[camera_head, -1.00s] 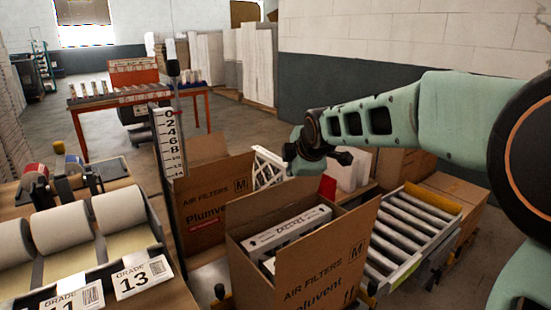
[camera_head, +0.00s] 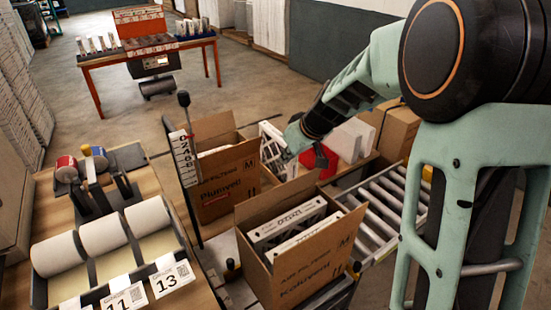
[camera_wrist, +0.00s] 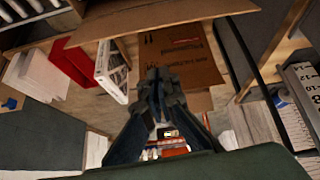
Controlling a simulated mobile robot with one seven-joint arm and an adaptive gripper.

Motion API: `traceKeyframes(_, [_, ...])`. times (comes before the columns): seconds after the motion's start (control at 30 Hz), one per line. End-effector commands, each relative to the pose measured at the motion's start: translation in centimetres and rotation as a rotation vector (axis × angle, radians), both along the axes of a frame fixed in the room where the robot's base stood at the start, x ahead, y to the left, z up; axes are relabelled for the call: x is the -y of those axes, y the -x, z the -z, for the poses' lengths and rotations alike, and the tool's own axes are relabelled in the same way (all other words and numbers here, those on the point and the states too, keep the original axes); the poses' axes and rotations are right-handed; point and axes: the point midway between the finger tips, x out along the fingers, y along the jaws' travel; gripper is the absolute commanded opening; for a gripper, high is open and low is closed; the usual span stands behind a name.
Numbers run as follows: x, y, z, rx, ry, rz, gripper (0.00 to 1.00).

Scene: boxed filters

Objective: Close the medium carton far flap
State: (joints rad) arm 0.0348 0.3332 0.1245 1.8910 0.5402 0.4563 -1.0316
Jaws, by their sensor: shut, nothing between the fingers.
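The nearer open carton (camera_head: 312,262), marked M, holds white filters (camera_head: 290,225). Its right flap (camera_head: 335,240) stands up and slants outward. A second open carton (camera_head: 228,185), also marked M, stands behind it with raised flaps, one at the back (camera_head: 212,128). My gripper (camera_head: 293,150) is above and behind the nearer carton, beside a white framed filter (camera_head: 274,150); its fingertips are hard to make out there. In the wrist view my gripper (camera_wrist: 160,82) is shut and empty, in front of a printed carton side (camera_wrist: 182,50). A broad flap (camera_wrist: 165,18) crosses the top.
A roller conveyor (camera_head: 385,205) runs at the right. A red object (camera_head: 318,160) and white blocks (camera_head: 350,138) lie near my gripper. A scale post (camera_head: 184,158) stands left of the cartons. Paper rolls (camera_head: 105,235) occupy the left bench. An orange table (camera_head: 150,58) stands behind.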

Motion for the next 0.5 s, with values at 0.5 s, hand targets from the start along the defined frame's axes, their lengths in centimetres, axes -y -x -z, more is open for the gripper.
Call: traceKeyframes(0.5, [-0.7, -1.3, 2.3, -0.038, -0.042, 0.064, 0.00])
